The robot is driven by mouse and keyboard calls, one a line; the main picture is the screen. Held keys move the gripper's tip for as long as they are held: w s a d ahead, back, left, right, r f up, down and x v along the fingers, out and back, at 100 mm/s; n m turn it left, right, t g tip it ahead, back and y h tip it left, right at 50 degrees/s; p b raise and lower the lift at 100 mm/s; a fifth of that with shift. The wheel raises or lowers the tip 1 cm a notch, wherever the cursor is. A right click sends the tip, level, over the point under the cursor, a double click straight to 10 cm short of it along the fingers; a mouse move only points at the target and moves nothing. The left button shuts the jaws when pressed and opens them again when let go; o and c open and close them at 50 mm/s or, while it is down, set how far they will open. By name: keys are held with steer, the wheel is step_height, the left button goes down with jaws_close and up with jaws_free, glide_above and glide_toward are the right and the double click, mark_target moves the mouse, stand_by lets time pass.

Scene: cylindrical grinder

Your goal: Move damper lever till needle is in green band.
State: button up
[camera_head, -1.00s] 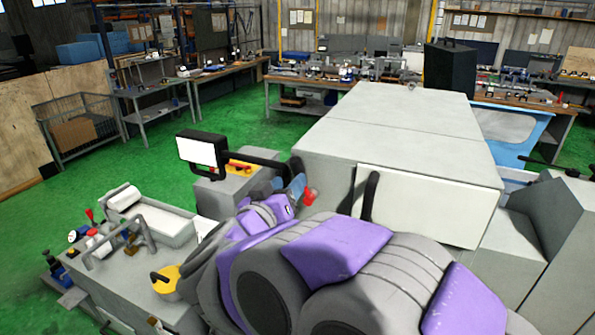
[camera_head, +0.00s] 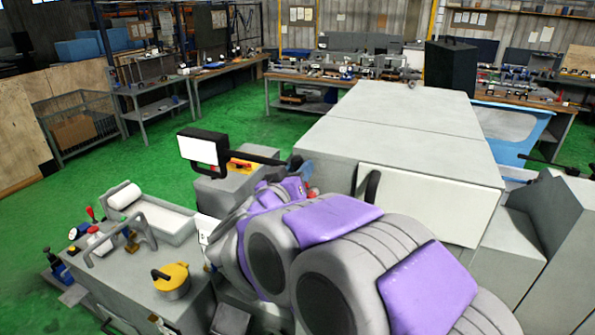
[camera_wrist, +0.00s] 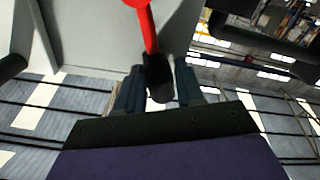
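In the wrist view a red lever (camera_wrist: 149,28) with a black grip (camera_wrist: 157,78) comes down from the top. The black grip lies between the two blue fingers of my gripper (camera_wrist: 161,72). Whether the fingers press on it or stand slightly apart is unclear. In the head view a bit of the red lever (camera_head: 314,192) shows beside the grey cabinet, and my arm hides most of the gripper. A small round dial (camera_head: 73,233) stands on the grey unit at the lower left. Its needle and any green band are too small to make out.
A large grey cabinet (camera_head: 400,150) stands right of the lever. A screen (camera_head: 203,149) on a black arm is to the left. A grey unit (camera_head: 120,275) carries a tray, a red-topped lever (camera_head: 91,214) and a yellow part (camera_head: 172,281). Green floor behind is clear.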

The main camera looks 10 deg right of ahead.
jaws_close()
stand_by(0.3)
steer(key=shift+s+d+r+m, duration=0.1)
steer(key=shift+s+d+m, duration=0.25)
steer(key=shift+m, duration=0.35)
steer(key=shift+s+d+r+m, duration=0.1)
steer(key=shift+s+d+m, duration=0.1)
steer(key=shift+d+m, duration=0.35)
steer(key=shift+a, duration=0.15)
steer(key=shift+o, duration=1.5)
jaws_free()
steer(key=shift+a, duration=0.1)
steer(key=shift+a, duration=0.1)
